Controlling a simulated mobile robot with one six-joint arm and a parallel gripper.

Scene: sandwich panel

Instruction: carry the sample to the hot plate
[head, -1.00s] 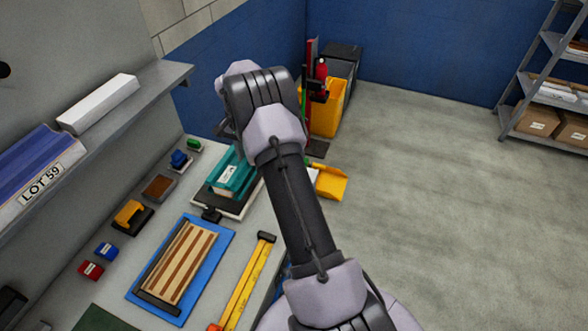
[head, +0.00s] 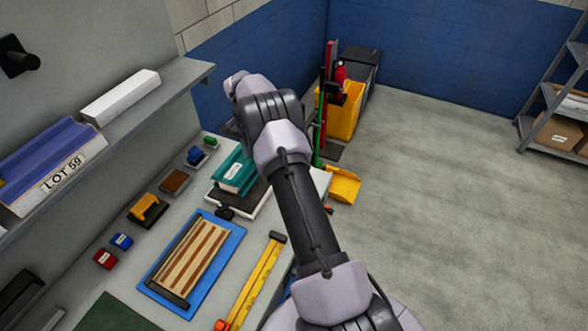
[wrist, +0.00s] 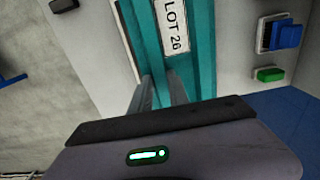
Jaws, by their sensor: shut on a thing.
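The sample looks to be the teal ribbed piece (head: 232,178) with a white label, at the back of the bench in the head view. In the wrist view the teal piece (wrist: 203,45) reads LOT 26. My gripper (wrist: 160,90) is shut on it, its grey fingers at a teal rib. In the head view my arm hides the fingers. A dark plate on a white base (head: 250,207), perhaps the hot plate, with a black knob in front, shows under the teal piece. I cannot tell whether the piece touches it.
A striped panel (head: 196,262) lies on a blue tray (head: 229,248) at the front. A yellow level (head: 258,283) lies to its right. Small blocks line the wall side. A shelf (head: 186,84) with a LOT 59 panel (head: 48,160) overhangs the bench. Open floor lies right.

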